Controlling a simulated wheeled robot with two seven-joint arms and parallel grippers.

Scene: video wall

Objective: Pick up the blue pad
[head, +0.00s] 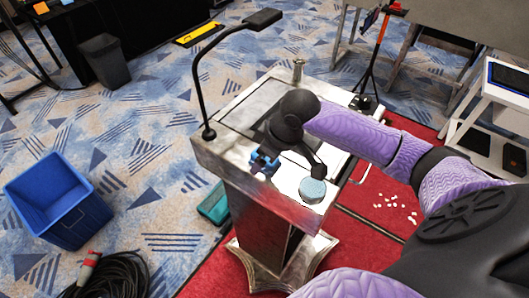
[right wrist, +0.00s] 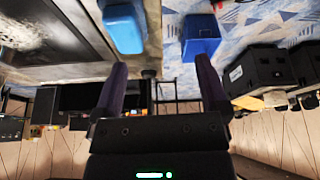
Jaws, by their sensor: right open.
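A small blue block-like thing, likely the blue pad (head: 264,164), sits at the front left of the lectern top, partly covered by my right gripper. It shows as a bright blue block in the right wrist view (right wrist: 123,30), beyond the tip of the left-hand finger. My right gripper (head: 291,160) hangs low over the lectern's front part. Its two dark fingers are wide apart in the right wrist view (right wrist: 160,68), with nothing between them. I cannot tell whether a finger touches the pad. My left gripper is not in view.
A light-blue round disc (head: 312,190) lies at the lectern's (head: 222,150) front right corner, close to the gripper. A black gooseneck lamp (head: 197,85) rises at the left edge. A blue bin (head: 60,203) stands on the carpet at left; a teal case (head: 213,204) is beside the lectern.

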